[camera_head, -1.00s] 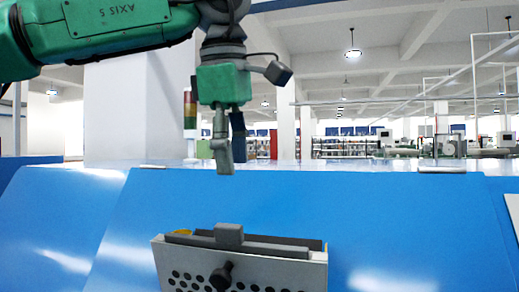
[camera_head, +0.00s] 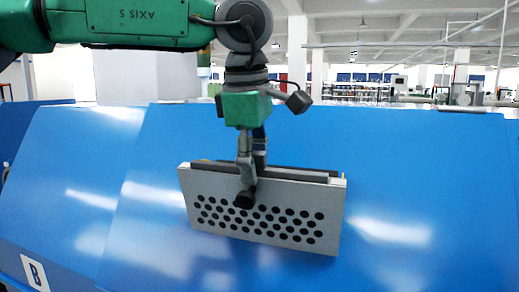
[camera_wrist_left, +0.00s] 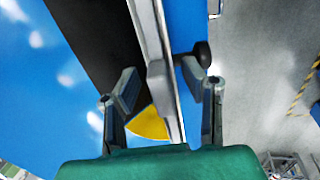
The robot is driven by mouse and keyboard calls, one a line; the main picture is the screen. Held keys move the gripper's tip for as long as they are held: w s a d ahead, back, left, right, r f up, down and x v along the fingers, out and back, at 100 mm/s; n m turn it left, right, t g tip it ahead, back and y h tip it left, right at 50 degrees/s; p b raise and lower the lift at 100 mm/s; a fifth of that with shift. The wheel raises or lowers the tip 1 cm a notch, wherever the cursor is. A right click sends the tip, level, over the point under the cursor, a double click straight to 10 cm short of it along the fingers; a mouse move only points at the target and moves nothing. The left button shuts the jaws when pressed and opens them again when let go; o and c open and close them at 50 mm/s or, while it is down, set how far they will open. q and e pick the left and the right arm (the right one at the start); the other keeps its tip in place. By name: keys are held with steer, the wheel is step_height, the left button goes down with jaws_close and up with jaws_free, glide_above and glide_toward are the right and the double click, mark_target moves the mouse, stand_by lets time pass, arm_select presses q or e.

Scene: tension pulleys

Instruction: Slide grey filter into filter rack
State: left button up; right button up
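A light grey panel with several rows of round holes (camera_head: 265,220) forms the front of a slim unit on the blue surface. A black knob (camera_head: 245,199) sits on its front. A dark slab (camera_head: 300,172) stands upright behind the panel; I cannot tell which part is the filter and which the rack. My left gripper (camera_head: 253,172) points down at the unit's top edge, with one finger in front of the panel. In the left wrist view its open fingers (camera_wrist_left: 160,75) straddle a grey block (camera_wrist_left: 158,83) on the top edge, with gaps visible. The right gripper is out of view.
The sloped blue surface (camera_head: 420,180) is clear around the unit. A white label marked B (camera_head: 35,273) is at the lower left. A yellow piece (camera_wrist_left: 150,124) shows beside the unit in the left wrist view. The hall lies behind.

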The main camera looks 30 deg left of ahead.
mark_target(259, 152)
arm_select(q)
steer(key=shift+w+a+f, duration=0.1)
steer(key=shift+w+a, duration=0.05)
steer(key=shift+a, duration=0.05)
steer(key=shift+d, duration=0.25)
steer(key=shift+c, duration=0.5)
steer(key=shift+d, duration=0.35)
steer(key=c, duration=0.6)
steer(key=shift+s+d+r, duration=0.2)
steer(key=shift+d, duration=0.1)
jaws_close()
steer(key=shift+w+a, duration=0.1)
steer(key=shift+a, duration=0.15)
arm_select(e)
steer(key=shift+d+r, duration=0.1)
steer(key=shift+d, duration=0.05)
arm_select(q)
steer(key=shift+a+r, duration=0.1)
steer(key=shift+r, duration=0.05)
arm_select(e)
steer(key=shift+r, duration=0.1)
arm_select(q)
steer(key=shift+p+v, duration=1.8)
steer(key=shift+p, duration=0.5)
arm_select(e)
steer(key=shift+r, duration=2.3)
